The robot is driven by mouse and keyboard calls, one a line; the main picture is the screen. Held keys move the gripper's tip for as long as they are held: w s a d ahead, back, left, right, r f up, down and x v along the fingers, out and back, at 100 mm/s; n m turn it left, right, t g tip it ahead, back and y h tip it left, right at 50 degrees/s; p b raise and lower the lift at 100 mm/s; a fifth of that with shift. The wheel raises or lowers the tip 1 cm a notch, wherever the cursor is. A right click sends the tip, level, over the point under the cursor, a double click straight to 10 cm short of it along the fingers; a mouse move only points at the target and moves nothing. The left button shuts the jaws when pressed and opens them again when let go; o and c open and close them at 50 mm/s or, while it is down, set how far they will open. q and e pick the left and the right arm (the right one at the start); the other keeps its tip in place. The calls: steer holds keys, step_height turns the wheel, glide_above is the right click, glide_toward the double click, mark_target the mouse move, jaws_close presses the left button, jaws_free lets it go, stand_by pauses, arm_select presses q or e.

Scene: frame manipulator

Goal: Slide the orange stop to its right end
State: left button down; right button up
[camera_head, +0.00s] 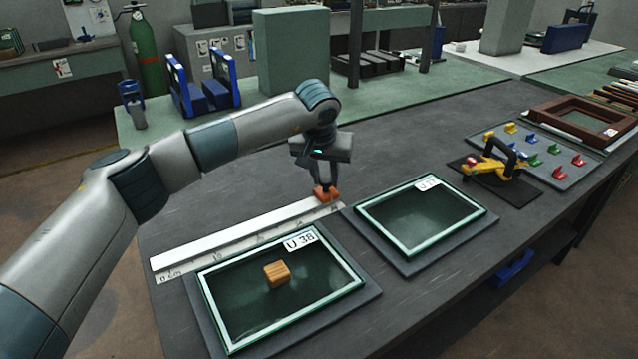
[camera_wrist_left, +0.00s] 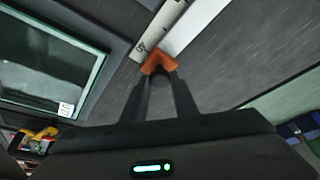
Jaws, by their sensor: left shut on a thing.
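The orange stop (camera_head: 326,193) sits at the right end of the white ruler rail (camera_head: 240,236) on the dark table. My left gripper (camera_head: 324,186) is above the stop with its fingers down on it, shut on it. In the left wrist view the orange stop (camera_wrist_left: 159,62) shows between the tips of my left gripper (camera_wrist_left: 158,72), at the end of the rail (camera_wrist_left: 190,25). The fingers hide part of the stop. My right gripper is in neither view.
Two glass-framed panels lie in front of the rail, labelled U 38 (camera_head: 210,290) and U 17 (camera_head: 380,225). A wooden block (camera_head: 277,274) rests on the U 38 panel. A yellow clamp tool (camera_head: 490,167) and a tray of coloured clips (camera_head: 545,165) are at the right.

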arm_select(q)
steer(key=shift+d+r, duration=0.1)
steer(key=shift+r, duration=0.05)
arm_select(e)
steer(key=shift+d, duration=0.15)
arm_select(q)
steer(key=c, duration=1.5)
jaws_free()
steer(key=shift+w, duration=0.1)
steer(key=shift+o, duration=0.3)
steer(key=shift+d, duration=0.15)
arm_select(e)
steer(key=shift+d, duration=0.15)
arm_select(q)
steer(key=shift+s+r, duration=0.2)
steer(key=shift+r, duration=0.3)
steer(key=b+v, duration=0.2)
steer(key=v, duration=1.4)
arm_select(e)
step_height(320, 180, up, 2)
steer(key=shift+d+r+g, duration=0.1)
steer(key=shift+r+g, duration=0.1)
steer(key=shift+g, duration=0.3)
